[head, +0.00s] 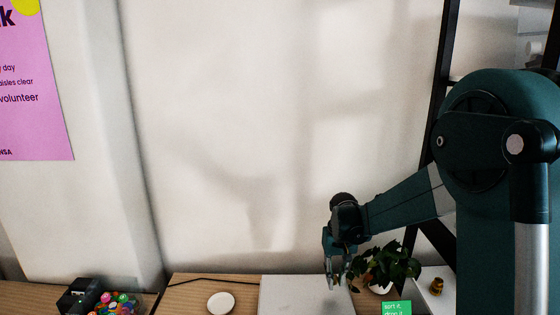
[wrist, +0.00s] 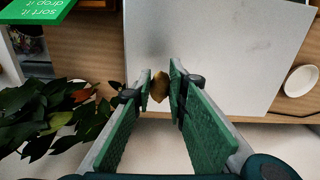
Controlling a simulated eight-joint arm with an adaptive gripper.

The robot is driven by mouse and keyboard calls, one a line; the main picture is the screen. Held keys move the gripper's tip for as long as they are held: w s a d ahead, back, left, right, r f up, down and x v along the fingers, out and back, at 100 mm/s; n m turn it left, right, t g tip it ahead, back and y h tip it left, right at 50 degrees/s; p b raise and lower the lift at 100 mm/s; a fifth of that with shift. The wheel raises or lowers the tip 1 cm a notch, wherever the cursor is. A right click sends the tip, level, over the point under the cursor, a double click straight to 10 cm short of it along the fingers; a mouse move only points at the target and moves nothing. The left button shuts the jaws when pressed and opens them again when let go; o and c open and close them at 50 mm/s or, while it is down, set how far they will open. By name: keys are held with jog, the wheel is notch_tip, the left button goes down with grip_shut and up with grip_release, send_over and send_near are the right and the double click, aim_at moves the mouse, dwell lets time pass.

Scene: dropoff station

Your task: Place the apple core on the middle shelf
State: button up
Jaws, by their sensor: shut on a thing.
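My gripper (head: 336,280) hangs pointing down over the table, left of the potted plant in the head view. In the wrist view my gripper (wrist: 160,84) has its green-padded fingers closed around a small brown thing, which looks like the apple core (wrist: 159,87). It sits between the fingertips; I cannot make it out in the head view. A black-framed shelf unit (head: 446,45) stands at the right in the head view. My arm hides most of it, so I cannot tell which shelf is the middle one.
A leafy plant (head: 385,266) stands close beside my gripper, with a green sign (head: 396,308) in front. A pale grey panel (head: 295,295) lies below. A white round dish (head: 221,302) and a container of colourful items (head: 117,303) are further left. A small brown object (head: 436,286) sits at right.

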jog(key=shift+d+r+m, duration=0.1)
jog(key=shift+d+m, duration=0.2)
jog(key=shift+d, duration=0.9)
jog(key=shift+r, duration=0.1)
notch_tip(320, 180, up, 5)
jog(key=s+a, duration=0.3)
jog(key=a, duration=0.9)
jog(key=s+a, duration=0.3)
jog(key=a, duration=0.9)
jog(key=s+a, duration=0.3)
jog(key=a, duration=1)
notch_tip(320, 180, down, 11)
jog(key=shift+d, duration=0.2)
